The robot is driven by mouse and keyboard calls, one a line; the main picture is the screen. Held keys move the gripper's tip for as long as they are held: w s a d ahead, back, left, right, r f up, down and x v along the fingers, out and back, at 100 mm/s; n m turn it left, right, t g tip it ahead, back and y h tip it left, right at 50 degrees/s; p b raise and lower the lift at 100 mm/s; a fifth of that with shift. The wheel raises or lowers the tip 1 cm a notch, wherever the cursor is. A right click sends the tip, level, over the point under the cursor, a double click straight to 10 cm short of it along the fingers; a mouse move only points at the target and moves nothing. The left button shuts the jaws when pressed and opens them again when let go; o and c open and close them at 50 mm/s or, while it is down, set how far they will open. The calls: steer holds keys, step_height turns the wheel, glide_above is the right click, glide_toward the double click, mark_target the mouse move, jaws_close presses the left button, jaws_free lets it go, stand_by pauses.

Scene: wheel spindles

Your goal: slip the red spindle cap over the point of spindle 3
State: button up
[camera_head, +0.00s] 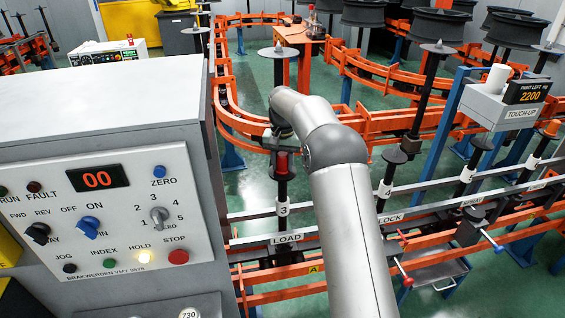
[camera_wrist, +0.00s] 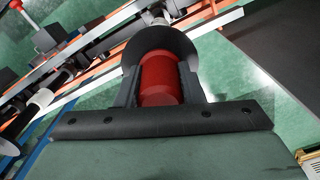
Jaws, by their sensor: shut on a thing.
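The red spindle cap (camera_wrist: 160,80) is between the two dark fingers of my gripper (camera_wrist: 161,75) in the wrist view. My gripper is shut on it. The cap also shows in the head view (camera_head: 282,163), upright directly above the post of spindle 3 (camera_head: 283,189), which bears a white "3" label. In the wrist view a dark round disc (camera_wrist: 160,38) lies just beyond the cap, with the spindle running on past it. The spindle's point is hidden, so I cannot tell whether the cap is around it or just above it.
Spindle 4 (camera_head: 386,189) stands to the right, its dark disc bare. A grey control cabinet (camera_head: 100,130) fills the left. The rail marked LOAD (camera_head: 287,239) runs in front. A touch-up stand (camera_head: 505,105) is at right; orange conveyor rails curve behind.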

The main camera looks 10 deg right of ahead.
steer(key=o, duration=1)
steer(key=shift+o, duration=0.2)
step_height(320, 180, up, 17)
steer(key=p, duration=0.1)
steer(key=shift+r+p, duration=0.2)
steer(key=shift+p, duration=0.1)
